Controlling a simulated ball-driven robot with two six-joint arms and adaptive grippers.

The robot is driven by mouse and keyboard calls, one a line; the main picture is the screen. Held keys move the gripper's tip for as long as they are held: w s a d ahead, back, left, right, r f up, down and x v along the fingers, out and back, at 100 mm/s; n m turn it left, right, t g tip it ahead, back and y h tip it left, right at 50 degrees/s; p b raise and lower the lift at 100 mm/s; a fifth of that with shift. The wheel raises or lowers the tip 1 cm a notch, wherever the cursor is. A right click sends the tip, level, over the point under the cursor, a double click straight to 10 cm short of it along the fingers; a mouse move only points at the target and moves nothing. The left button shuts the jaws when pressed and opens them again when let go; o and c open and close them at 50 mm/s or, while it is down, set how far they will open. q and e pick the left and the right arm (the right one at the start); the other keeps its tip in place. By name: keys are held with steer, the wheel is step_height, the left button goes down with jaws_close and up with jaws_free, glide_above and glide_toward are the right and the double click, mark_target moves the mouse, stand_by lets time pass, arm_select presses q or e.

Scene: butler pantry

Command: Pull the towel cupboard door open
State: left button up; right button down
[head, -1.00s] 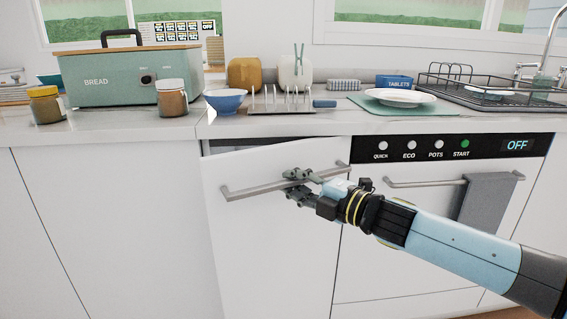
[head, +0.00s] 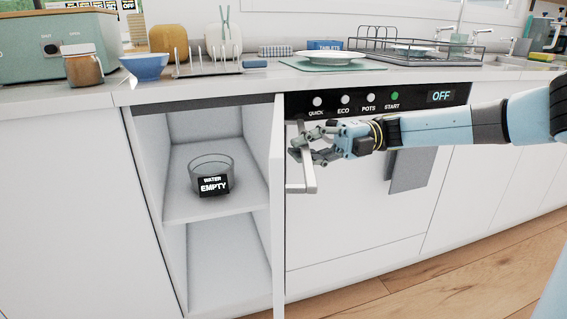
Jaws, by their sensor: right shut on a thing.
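The white cupboard door (head: 278,225) stands swung wide open, seen nearly edge-on, hinged at the right side of the opening. Its bar handle (head: 301,187) is on the door's right-hand face. My right gripper (head: 304,152) is shut on the handle near its upper part, with the arm reaching in from the right. Inside the cupboard (head: 208,197) a shelf holds a glass bowl (head: 211,168) with a black label reading "WATER EMPTY". No towel is seen inside. My left gripper is not in view.
The dishwasher (head: 360,235) with its panel reading "OFF" is right of the door, a grey towel (head: 410,170) hanging on its front. The counter (head: 200,93) above carries a blue bowl (head: 145,67), a rack and plates. The wooden floor (head: 400,285) in front is clear.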

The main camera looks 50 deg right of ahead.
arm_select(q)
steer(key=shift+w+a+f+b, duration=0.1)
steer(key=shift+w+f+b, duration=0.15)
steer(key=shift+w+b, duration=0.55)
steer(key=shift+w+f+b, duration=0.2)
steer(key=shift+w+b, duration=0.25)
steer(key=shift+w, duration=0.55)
arm_select(e)
steer(key=shift+s+d+r+n+g+y, duration=0.1)
steer(key=shift+s+d+n+g+y, duration=0.25)
steer(key=shift+d+g, duration=0.3)
steer(key=shift+s+d+n+g+y, duration=0.25)
steer(key=shift+d+n+g, duration=0.2)
steer(key=shift+d+g, duration=0.15)
steer(key=c, duration=1.3)
jaws_free()
steer(key=shift+w, duration=0.1)
steer(key=shift+c, duration=0.2)
steer(key=v, duration=0.7)
steer(key=shift+d, duration=0.2)
